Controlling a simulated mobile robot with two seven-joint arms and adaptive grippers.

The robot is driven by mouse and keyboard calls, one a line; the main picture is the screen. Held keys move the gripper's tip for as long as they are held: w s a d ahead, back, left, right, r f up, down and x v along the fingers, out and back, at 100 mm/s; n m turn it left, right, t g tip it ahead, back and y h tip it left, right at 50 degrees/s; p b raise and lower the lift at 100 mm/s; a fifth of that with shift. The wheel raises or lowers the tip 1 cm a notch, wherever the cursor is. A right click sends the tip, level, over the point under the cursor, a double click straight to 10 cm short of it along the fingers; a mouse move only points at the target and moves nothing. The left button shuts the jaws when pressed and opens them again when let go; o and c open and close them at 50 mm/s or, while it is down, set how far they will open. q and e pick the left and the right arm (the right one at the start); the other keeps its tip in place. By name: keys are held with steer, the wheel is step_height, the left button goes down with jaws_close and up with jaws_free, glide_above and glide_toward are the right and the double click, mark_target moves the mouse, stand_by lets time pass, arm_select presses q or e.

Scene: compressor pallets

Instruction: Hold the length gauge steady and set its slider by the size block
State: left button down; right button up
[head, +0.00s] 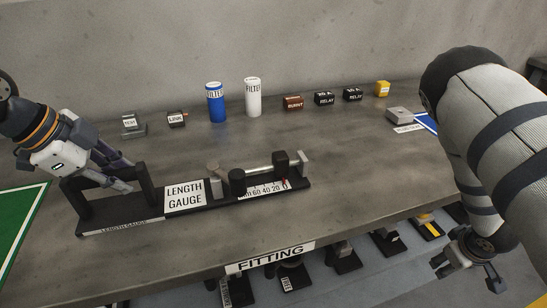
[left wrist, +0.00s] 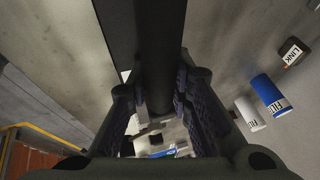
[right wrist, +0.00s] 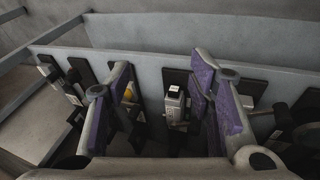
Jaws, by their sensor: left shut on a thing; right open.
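The length gauge (head: 185,197) is a long black base on the grey table, with a white name plate, a metal rod, a numbered scale and black blocks at its right half. A black block (head: 280,162) sits on the rod near the right end; I cannot tell surely which block is the slider. My left gripper (head: 120,182) is shut on the gauge's black handle at its left end; the left wrist view shows the dark bar (left wrist: 158,60) between the fingers. My right gripper (head: 470,262) is open and empty, low beyond the front edge. A grey block (head: 399,115) at the right may be the size block; its label is unclear.
A blue cylinder (head: 216,103), a white cylinder (head: 253,97) and several small labelled blocks line the back. A green mat (head: 22,215) lies at the left. Below the front edge, several items hang in a rack, also in the right wrist view (right wrist: 175,105). The table's middle is clear.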

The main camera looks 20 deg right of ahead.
steer(key=w+d+r+n+t+h, duration=0.1)
steer(key=w+d+r+h, duration=0.15)
steer(key=d+r, duration=0.8)
steer(key=w+d+r+n+t+h, duration=0.1)
steer(key=w+d+r+h, duration=0.15)
steer(key=d+r, duration=0.8)
steer(key=w+r+n+t+h, duration=0.1)
steer(key=w+r+n+t, duration=0.4)
steer(key=r, duration=1)
steer(key=w+r+n+t+h, duration=0.15)
steer(key=w+r, duration=0.55)
steer(key=r, duration=0.9)
step_height(320, 180, down, 3)
steer(key=w+m+h, duration=0.1)
steer(key=w+m, duration=0.2)
steer(key=m, duration=0.4)
steer(key=m+g+y, duration=1.1)
steer(key=m+y, duration=0.6)
steer(key=m, duration=0.2)
glide_toward(284, 155)
steer(key=x, duration=1.1)
steer(key=shift+a+f, duration=0.1)
steer(key=shift+f, duration=0.2)
